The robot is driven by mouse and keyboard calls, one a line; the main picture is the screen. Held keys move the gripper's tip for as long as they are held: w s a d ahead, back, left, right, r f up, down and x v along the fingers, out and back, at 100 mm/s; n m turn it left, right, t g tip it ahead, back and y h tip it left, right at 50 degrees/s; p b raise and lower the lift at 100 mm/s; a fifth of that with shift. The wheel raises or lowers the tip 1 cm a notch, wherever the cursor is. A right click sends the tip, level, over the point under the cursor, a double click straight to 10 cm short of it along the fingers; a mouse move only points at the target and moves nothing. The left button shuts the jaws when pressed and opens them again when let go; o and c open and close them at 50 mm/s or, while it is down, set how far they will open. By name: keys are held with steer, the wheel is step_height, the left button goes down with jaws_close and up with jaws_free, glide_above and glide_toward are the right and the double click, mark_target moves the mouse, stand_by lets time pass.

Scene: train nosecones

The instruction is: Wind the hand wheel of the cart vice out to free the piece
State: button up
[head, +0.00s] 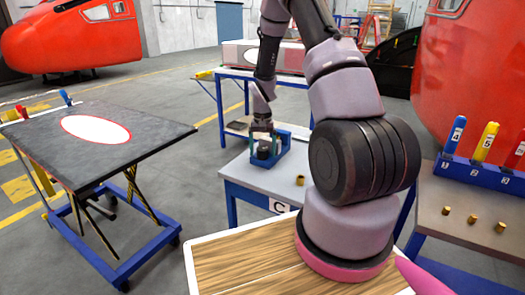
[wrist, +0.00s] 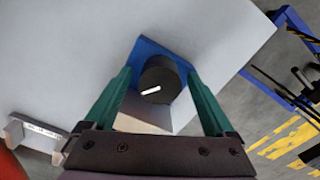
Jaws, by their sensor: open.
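The cart vice (head: 284,137) is blue and stands on the light grey top of the cart marked C. Its hand wheel (wrist: 160,82) is a dark round knob with a white mark, seen from above in the wrist view. My gripper (wrist: 158,74) is open, with one green finger on each side of the wheel. I cannot tell whether either finger touches it. In the head view my gripper (head: 262,128) is over the vice and partly hides it. A pale, flat-faced shape shows below the wheel in the wrist view; I cannot tell whether it is the piece.
A small brass part (head: 300,180) sits on the cart top (head: 258,181), right of the vice. A dark lift table (head: 150,140) with a white oval stands at left. A bench (head: 465,205) with brass parts and a blue rack (head: 480,175) of coloured handles is at right.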

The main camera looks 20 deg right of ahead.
steer(key=c, duration=1.4)
steer(key=shift+o, duration=0.2)
steer(key=n, duration=0.5)
steer(key=shift+n, duration=0.3)
